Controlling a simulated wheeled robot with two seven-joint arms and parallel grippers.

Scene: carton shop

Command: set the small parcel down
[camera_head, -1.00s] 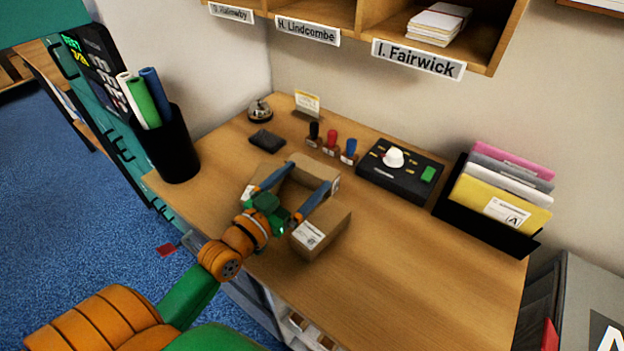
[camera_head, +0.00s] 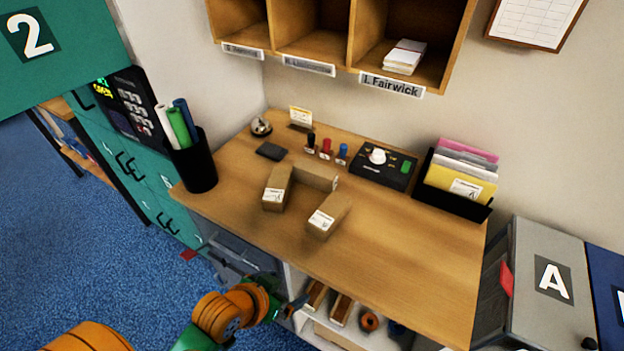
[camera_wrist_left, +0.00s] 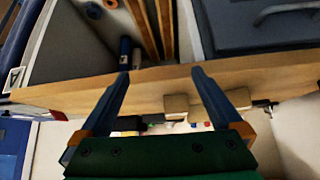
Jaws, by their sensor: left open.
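Several small brown cartons with white labels stand close together on the wooden desk (camera_head: 420,265). One is at the left (camera_head: 275,187), one behind (camera_head: 317,176) and one at the front right (camera_head: 329,214). I cannot tell which is the small parcel. My left gripper (camera_head: 292,303) is in front of the desk, below its top edge, apart from the cartons. In the left wrist view its two fingers (camera_wrist_left: 160,74) are spread with nothing between them. Tan cartons (camera_wrist_left: 178,104) show small beyond the desk edge there. My right gripper is not in view.
A pen cup (camera_head: 198,166) with rolls stands at the desk's left. The desk's front right is clear. Open shelves (camera_head: 330,300) lie under the desk.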

